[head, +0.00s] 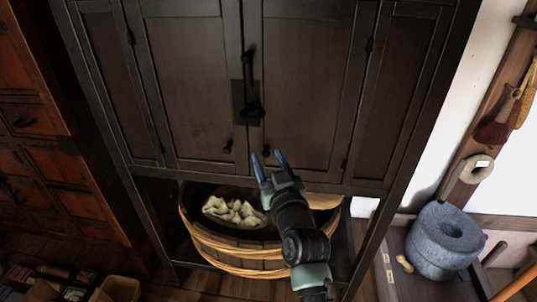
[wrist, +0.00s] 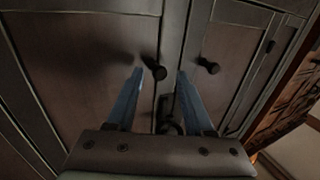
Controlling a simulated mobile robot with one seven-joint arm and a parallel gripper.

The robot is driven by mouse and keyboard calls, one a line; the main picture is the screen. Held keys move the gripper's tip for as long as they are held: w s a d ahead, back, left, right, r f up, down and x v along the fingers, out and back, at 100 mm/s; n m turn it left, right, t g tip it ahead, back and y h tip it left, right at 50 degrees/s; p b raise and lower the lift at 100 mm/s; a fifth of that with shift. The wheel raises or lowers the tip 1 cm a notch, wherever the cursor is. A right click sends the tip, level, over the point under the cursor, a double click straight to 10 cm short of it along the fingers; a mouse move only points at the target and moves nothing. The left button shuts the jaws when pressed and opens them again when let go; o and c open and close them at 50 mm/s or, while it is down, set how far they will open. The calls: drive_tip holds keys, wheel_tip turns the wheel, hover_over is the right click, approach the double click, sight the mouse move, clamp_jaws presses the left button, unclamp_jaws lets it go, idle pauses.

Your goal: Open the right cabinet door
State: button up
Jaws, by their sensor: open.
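The dark wooden cabinet (head: 250,10) has two closed front doors. The right door (head: 305,80) has a small dark knob (head: 266,150) low beside the centre seam. The left door (head: 185,85) has a matching knob (head: 228,147). My gripper (head: 268,155) is open in front of the right door's knob, with blue fingers pointing at the door. The wrist view looks turned round; there the right door's knob (wrist: 160,72) shows between the fingertips (wrist: 161,72), and the left door's knob (wrist: 209,66) lies outside them. I cannot tell any contact.
A dark latch (head: 250,95) sits at the seam above the knobs. A wooden tub (head: 235,255) with pale cloth stands under the cabinet. A reddish wooden chest (head: 45,140) is at the left. A grey stone quern (head: 445,242) stands at the right by the white wall.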

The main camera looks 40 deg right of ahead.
drive_tip(key=shift+w+d, duration=0.1)
drive_tip(key=shift+w, duration=0.05)
clamp_jaws()
idle(1.4)
